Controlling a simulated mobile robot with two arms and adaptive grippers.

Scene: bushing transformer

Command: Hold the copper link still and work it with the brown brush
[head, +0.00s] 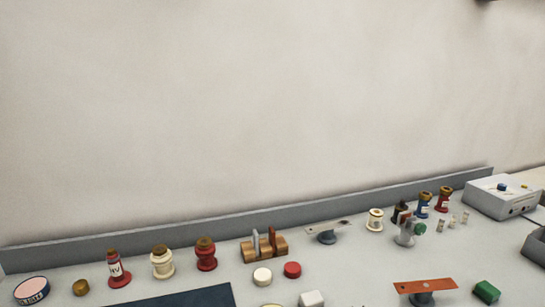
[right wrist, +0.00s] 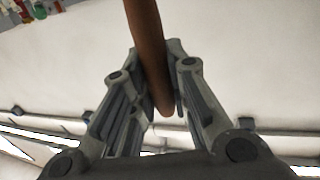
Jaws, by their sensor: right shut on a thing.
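The copper link (head: 426,286) is a flat orange-brown strip with small holes near the lower right of the head view. It lies across a dark grey stand on the bench. In the right wrist view my right gripper (right wrist: 162,100) is shut on a long, round brown handle (right wrist: 148,45), which looks like that of the brown brush. The handle's rounded end lies between the fingers and the rest runs out of the top of the picture. No bristles show. My left gripper is in neither view, and the head view shows no gripper.
Red and cream bushings (head: 162,262) and a wooden rack (head: 264,249) stand on the left. A pale strip (head: 335,228) rests on a stand behind the link. A green block (head: 487,292) is right of the link; a white box (head: 502,196) is at the back right.

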